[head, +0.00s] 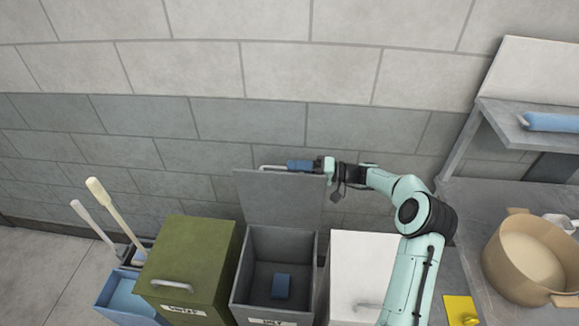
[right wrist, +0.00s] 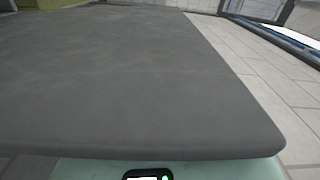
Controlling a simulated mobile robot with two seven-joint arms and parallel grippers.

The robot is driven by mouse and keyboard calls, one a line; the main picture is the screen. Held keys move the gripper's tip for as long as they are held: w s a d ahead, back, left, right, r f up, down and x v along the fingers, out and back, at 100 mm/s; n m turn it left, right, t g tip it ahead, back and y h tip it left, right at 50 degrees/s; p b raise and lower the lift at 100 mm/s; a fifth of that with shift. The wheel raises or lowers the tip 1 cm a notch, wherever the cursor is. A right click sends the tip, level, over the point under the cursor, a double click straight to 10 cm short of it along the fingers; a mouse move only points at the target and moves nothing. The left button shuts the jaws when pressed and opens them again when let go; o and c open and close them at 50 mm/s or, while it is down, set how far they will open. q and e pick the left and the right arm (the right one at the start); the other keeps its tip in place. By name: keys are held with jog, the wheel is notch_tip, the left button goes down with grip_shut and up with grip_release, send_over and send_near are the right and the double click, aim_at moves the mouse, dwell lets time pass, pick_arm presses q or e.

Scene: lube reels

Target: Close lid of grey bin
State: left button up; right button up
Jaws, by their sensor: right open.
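The grey bin (head: 241,285) stands open between a green bin and a white bin. Its grey lid (head: 285,198) is raised nearly upright against the wall side, and a pale handle (head: 272,167) shows at its top edge. A blue block (head: 281,286) lies inside the bin. My right gripper (head: 300,166) is open at the lid's top edge, beside the handle; whether it touches the lid I cannot tell. In the right wrist view the lid (right wrist: 140,80) fills most of the picture and hides the fingers. My left gripper is not in view.
The green bin (head: 190,260) and white bin (head: 365,260) have shut lids. A blue container (head: 115,300) with brushes stands at left. A counter at right holds a large tan pot (head: 525,265) and a yellow item (head: 461,310). The block wall is close behind.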

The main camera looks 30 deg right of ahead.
aim_at(289, 179)
jog(key=shift+x, duration=1.15)
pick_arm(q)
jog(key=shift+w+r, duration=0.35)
